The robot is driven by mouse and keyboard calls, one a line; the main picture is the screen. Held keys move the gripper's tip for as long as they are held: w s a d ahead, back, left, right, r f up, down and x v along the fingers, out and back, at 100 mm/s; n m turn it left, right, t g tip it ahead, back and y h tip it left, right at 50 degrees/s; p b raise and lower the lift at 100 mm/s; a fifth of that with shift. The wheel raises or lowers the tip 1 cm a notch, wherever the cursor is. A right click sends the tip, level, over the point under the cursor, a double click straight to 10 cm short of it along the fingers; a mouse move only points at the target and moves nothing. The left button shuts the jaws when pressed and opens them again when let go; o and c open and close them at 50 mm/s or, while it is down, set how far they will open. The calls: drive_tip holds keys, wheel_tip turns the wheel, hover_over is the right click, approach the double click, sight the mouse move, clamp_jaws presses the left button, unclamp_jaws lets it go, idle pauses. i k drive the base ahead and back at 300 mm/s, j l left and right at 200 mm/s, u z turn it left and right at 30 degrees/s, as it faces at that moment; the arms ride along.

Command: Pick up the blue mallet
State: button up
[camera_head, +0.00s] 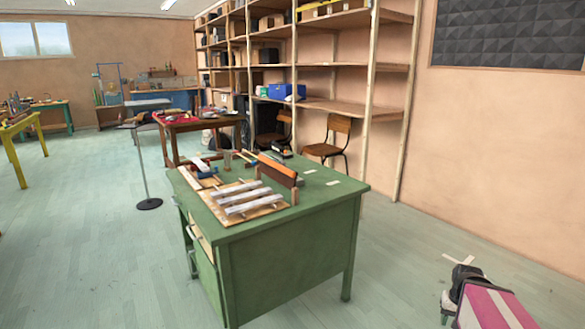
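A green desk (285,262) stands in the middle of the view. On its top, behind a board with pale metal bars (250,197), lie several small stick-like things (245,158) and a small item with red and blue on it (207,173). They are too small for me to tell surely which is the blue mallet. My arm shows in pink, white and black at the lower right, with what looks like my gripper (452,296) at its end. It is well right of the desk and apart from it. Its fingers are not clear.
A brown wooden piece (278,171) stands upright on the desk behind the bars. A black-based stand (149,203) is on the floor to the left. A dark red-brown table (200,125), chairs (333,140) and shelves (330,105) are behind.

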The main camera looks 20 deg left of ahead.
sight(254, 163)
drive_tip(key=i+l, duration=0.15)
drive_tip(key=i, duration=0.95)
drive_tip(key=i+u, duration=0.2)
drive_tip(key=u, duration=0.3)
drive_tip(key=i+l+u, duration=0.15)
drive_tip(key=u, duration=0.3)
drive_tip(key=i+l+u, duration=0.2)
drive_tip(key=u, duration=0.3)
drive_tip(key=i+l+u, duration=0.2)
drive_tip(key=u, duration=0.25)
drive_tip(key=i+l+u, duration=0.1)
drive_tip(key=l+u, duration=0.6)
drive_tip(key=u, duration=0.25)
drive_tip(key=k+l+u, duration=0.1)
drive_tip(key=k, duration=0.3)
drive_tip(key=z, duration=0.4)
drive_tip(key=k+z, duration=0.15)
drive_tip(key=z, duration=0.25)
drive_tip(key=l+z, duration=0.1)
drive_tip(key=z, duration=0.3)
drive_tip(key=i+z, duration=0.25)
drive_tip(key=z, duration=0.15)
drive_tip(key=i+z, duration=0.6)
drive_tip(key=z, duration=0.15)
drive_tip(key=i+j+u, duration=0.1)
drive_tip(key=i, duration=0.8)
drive_tip(key=i+j+u, duration=0.15)
drive_tip(key=i, duration=0.8)
drive_tip(key=i+u, duration=0.15)
drive_tip(key=u, duration=1.65)
